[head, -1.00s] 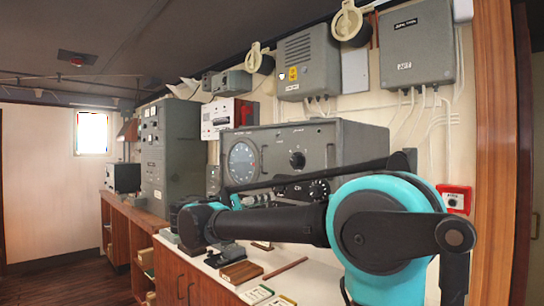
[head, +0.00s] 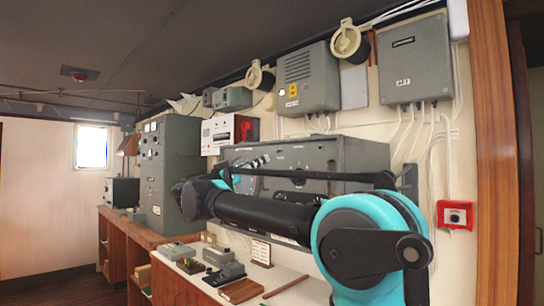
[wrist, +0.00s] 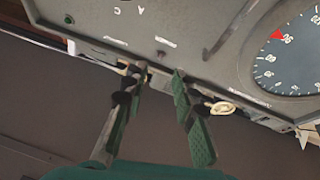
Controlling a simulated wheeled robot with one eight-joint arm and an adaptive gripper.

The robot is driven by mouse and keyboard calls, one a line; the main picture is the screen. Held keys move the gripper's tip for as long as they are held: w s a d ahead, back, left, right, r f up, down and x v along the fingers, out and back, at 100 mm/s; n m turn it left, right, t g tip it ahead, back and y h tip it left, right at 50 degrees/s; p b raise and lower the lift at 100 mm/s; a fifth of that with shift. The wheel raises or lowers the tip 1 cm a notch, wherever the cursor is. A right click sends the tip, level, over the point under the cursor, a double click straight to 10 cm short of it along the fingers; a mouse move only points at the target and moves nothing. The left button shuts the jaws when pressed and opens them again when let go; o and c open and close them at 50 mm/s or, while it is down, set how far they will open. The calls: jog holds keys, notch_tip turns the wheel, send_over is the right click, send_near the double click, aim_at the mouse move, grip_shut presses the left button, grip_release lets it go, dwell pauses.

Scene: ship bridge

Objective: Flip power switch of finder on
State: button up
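The finder (head: 315,157) is a large grey box on the wall above the counter. My arm crosses its front and hides its lower part and knobs; its round dial is mostly covered. In the wrist view the finder's grey panel (wrist: 195,28) fills the top, upside down, with the dark blue dial (wrist: 290,60) at the right. Small labels and a small dark fitting at the panel's lower part show, but I cannot tell which is the power switch. My gripper (wrist: 157,74) is open, its two green fingers apart and empty, pointing at the panel's edge.
The counter (head: 315,288) below holds a grey key-like device (head: 224,273), a wooden tray (head: 243,291) and a small sign (head: 261,252). A red wall button box (head: 456,215) is at the right. A tall grey cabinet (head: 170,165) stands left. Grey boxes and cables line the wall above.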

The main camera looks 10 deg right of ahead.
aim_at(272, 154)
jog(key=x, duration=0.6)
jog(key=shift+w+d+r, duration=0.1)
jog(key=shift+d, duration=0.1)
grip_shut()
